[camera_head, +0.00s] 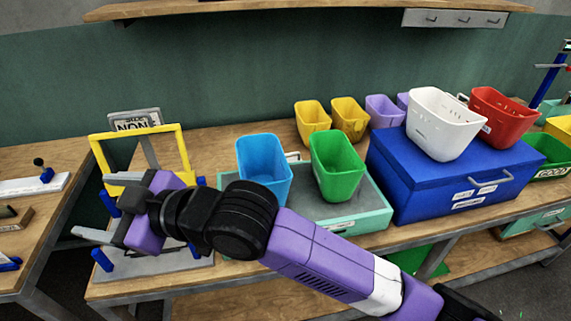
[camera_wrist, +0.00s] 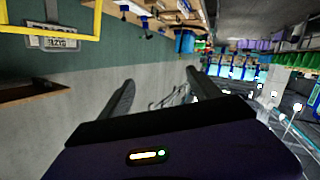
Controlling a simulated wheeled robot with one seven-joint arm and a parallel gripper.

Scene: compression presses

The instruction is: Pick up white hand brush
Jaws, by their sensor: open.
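I cannot make out a white hand brush for certain in either view. A long white piece (camera_head: 35,185) with a small blue and dark part on it lies on the left table in the head view; it is too small to identify. My gripper (camera_head: 98,217) reaches left in front of the yellow-framed press, above the gap beside the left table. In the wrist view my gripper (camera_wrist: 160,76) is open, with its two dark fingers apart and nothing between them.
The yellow-framed press (camera_head: 183,146) stands behind my gripper. Blue (camera_head: 263,165) and green (camera_head: 336,163) bins stand on the middle bench, with a blue case (camera_head: 420,172) to their right, bearing a white bin (camera_head: 440,130) and a red bin (camera_head: 503,115). A grey-green wall rises behind.

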